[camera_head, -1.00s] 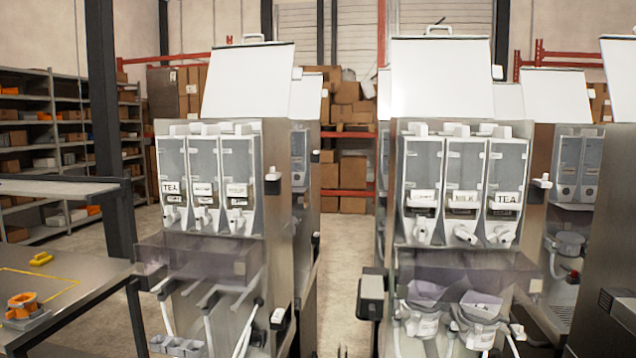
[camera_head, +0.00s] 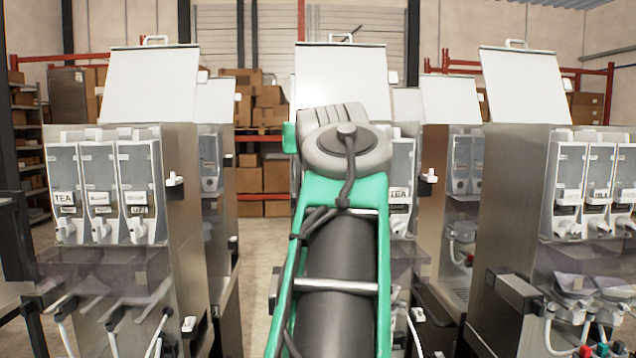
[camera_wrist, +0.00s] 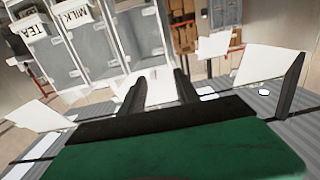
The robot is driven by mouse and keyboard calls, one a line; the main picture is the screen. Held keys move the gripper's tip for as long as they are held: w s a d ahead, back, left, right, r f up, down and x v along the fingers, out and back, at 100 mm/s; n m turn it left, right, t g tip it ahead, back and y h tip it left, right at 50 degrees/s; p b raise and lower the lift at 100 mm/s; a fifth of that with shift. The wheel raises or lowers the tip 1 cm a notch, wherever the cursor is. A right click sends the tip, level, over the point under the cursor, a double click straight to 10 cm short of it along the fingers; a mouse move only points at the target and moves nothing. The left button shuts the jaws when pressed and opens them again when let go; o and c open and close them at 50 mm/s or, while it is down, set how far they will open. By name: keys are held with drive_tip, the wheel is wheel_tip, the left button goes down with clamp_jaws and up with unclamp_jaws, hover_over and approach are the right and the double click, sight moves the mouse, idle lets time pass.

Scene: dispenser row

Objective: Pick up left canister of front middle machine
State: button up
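The front middle machine (camera_head: 340,75) is mostly hidden behind my raised arm in the head view. Its TEA canister (camera_head: 401,165) shows right of the arm; its left canister is hidden there. The wrist view is turned roughly upside down. It shows the row of pale grey canisters: TEA (camera_wrist: 58,62), MILK (camera_wrist: 98,50) and, at the right end of the row, the left canister (camera_wrist: 138,30). My gripper (camera_wrist: 161,76) has its two dark fingers apart with nothing held between them. It points toward the row, apart from the left canister. The gripper is hidden in the head view.
Another dispenser (camera_head: 105,190) stands at left and one (camera_head: 590,200) at right, with more machines behind. Raised white lids top them. A floor gap (camera_head: 255,270) lies left of the middle machine. Shelves and cardboard boxes (camera_head: 262,180) stand at the back.

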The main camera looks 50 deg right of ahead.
drive_tip(key=shift+h, duration=0.4)
drive_tip(key=p+x, duration=0.1)
drive_tip(key=x, duration=0.3)
drive_tip(key=s+p+x, duration=0.1)
drive_tip(key=p+x, duration=0.1)
drive_tip(key=x, duration=0.2)
drive_tip(key=d+r+p+x, duration=0.1)
drive_tip(key=x, duration=0.2)
drive_tip(key=shift+d+r+p, duration=0.1)
drive_tip(key=shift+d+p, duration=0.3)
drive_tip(key=shift+d, duration=0.05)
drive_tip(key=shift+a, duration=0.1)
clamp_jaws()
drive_tip(key=shift+r, duration=0.1)
